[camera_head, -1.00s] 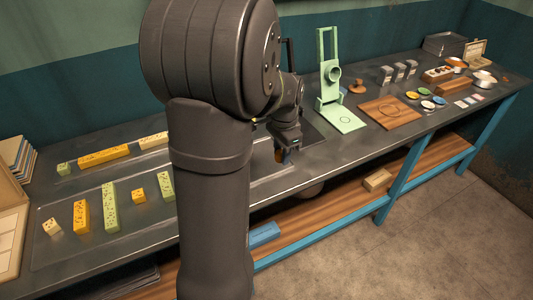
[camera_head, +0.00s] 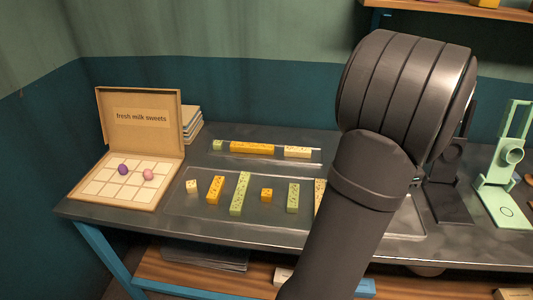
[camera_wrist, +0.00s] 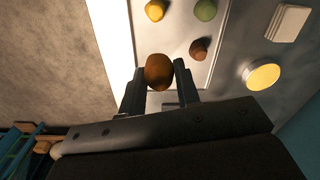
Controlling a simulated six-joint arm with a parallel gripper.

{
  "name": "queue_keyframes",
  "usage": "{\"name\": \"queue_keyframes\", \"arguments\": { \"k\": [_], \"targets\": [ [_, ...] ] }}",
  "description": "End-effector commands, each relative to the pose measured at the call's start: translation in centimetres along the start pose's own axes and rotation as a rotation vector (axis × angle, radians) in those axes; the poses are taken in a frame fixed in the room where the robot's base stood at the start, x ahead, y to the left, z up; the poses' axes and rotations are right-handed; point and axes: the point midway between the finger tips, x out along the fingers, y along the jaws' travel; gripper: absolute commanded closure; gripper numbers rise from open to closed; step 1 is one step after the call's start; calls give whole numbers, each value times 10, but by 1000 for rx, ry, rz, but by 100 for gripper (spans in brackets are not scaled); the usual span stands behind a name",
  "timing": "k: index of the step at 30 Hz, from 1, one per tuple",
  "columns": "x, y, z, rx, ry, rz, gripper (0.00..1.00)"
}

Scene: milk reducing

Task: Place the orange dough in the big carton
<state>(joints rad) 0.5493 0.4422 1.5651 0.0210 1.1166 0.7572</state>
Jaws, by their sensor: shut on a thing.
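The orange dough (camera_wrist: 159,72) is a brownish-orange ball in the wrist view. My gripper (camera_wrist: 160,80) is shut on it, with one finger on each side. In the head view my arm hides the gripper and the dough. The big carton (camera_head: 130,181) stands open at the left end of the table, with "fresh milk sweets" on its raised lid. Its bottom has a grid of compartments. A purple ball (camera_head: 123,169) and a pink ball (camera_head: 148,174) sit in two of them. The gripper is well to the right of the carton.
A clear tray (camera_head: 176,205) with yellow, green and pale bars lies right of the carton, a smaller tray (camera_head: 318,158) behind it. A green stand (camera_head: 505,190) is at the right. The wrist view shows a yellow ball (camera_wrist: 155,10), a green ball (camera_wrist: 205,10) and a brown piece (camera_wrist: 199,48).

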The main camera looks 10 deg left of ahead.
Motion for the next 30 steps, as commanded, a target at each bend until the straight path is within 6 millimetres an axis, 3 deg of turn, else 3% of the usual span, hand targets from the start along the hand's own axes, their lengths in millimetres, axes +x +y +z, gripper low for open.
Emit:
{"name": "queue_keyframes", "arguments": {
  "k": [1,6,15,24,30],
  "targets": [
    [0,-21,13,-40,-1,0,92],
    [1,-78,56,-150,-4,1,92],
    [2,-164,154,-343,-9,1,92],
    [3,-226,277,-537,-14,2,92],
    [4,-250,369,-665,-16,1,92]
  ]
}}
